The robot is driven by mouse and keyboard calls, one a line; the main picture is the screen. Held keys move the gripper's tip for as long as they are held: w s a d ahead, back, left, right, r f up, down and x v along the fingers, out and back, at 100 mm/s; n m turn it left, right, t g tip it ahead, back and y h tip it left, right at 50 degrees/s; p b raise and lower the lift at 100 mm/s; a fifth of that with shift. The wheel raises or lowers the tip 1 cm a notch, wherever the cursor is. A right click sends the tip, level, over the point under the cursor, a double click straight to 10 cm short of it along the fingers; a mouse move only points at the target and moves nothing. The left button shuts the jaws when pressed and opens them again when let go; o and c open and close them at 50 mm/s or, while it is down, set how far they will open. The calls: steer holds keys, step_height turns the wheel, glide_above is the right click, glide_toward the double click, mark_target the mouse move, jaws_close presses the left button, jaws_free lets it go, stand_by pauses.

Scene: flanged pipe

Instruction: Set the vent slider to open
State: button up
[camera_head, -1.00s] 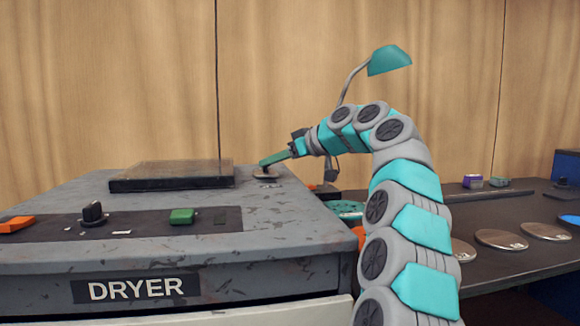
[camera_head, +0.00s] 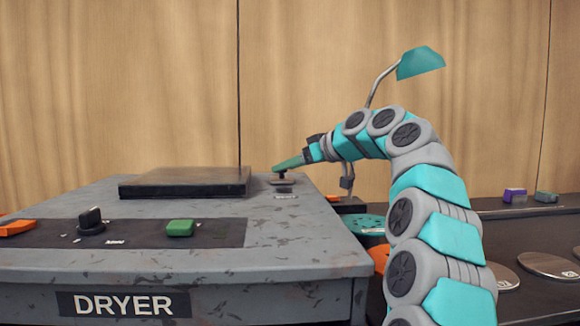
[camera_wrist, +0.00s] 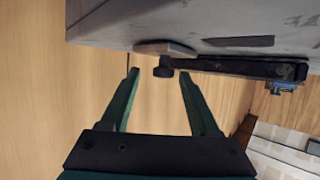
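The vent slider's dark round knob (camera_wrist: 163,71) sits on a small grey plate (camera_wrist: 165,48) at the dryer's edge in the wrist view. In the head view the small plate (camera_head: 290,182) is at the back right corner of the dryer top. My gripper (camera_wrist: 159,74) is open, its two green fingers apart with the knob showing between their tips. I see no finger touching the knob. In the head view my gripper (camera_head: 277,168) reaches left over the plate and partly hides the knob. The slider's setting is not readable.
The dryer (camera_head: 200,265) carries a dark flat lid (camera_head: 185,183), a black knob (camera_head: 91,220) and a green button (camera_head: 180,228). A teal lamp (camera_head: 421,62) stands behind my arm. The dark bench (camera_head: 545,235) at right holds several discs. A wood wall is close behind.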

steer(key=v, duration=0.7)
steer(key=shift+r+b, duration=0.1)
steer(key=shift+b, duration=0.25)
steer(key=shift+s+d+r, duration=0.1)
steer(key=shift+s+d, duration=0.15)
